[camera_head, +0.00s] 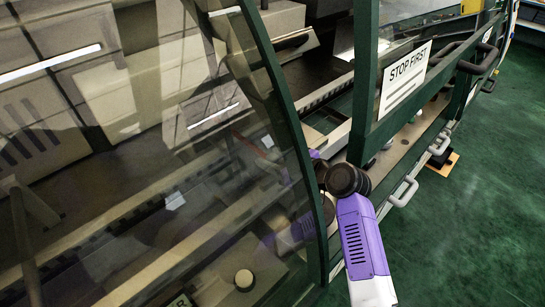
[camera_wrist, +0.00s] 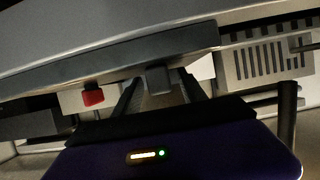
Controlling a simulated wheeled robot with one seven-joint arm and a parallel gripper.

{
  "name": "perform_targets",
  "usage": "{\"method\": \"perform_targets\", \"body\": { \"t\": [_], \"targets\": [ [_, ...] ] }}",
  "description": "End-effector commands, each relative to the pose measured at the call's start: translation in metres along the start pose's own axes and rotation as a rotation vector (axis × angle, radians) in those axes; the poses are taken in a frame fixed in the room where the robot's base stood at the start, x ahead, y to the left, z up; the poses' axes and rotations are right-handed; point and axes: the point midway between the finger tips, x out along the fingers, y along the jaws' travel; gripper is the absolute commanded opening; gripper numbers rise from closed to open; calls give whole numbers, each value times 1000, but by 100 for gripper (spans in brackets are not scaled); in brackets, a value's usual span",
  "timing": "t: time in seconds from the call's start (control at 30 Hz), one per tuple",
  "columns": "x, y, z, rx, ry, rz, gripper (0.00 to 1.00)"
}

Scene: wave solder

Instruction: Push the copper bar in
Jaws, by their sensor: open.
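My gripper (camera_wrist: 160,88) shows in the wrist view with its two dark fingers apart. A small dark grey block (camera_wrist: 158,79) stands in line with the gap between the fingers, at the lower edge of a long grey beam (camera_wrist: 110,62). I cannot tell whether the fingers touch it. I cannot make out a copper-coloured bar in either view. In the head view my purple arm reaches into the machine beside the green frame, and my gripper is not clearly visible there.
A red knob (camera_wrist: 93,94) hangs left of the fingers, and a slotted grey panel (camera_wrist: 265,62) is at right. In the head view, a curved glass cover (camera_head: 150,130), a green post (camera_head: 365,85) and a "STOP FIRST" sign (camera_head: 405,78) crowd my arm. Green floor (camera_head: 460,230) is open at right.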

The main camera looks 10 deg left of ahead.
Motion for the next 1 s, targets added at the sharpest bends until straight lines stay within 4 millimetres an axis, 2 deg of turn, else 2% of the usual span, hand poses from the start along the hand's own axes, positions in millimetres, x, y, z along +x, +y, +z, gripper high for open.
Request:
{"method": "perform_targets", "body": {
  "t": [0.17,0.4,1.0],
  "targets": [
    [0,0,0,0,0,0,47],
    [0,0,0,0,0,0,0],
    [0,0,0,1,0,-1,0]
  ]
}}
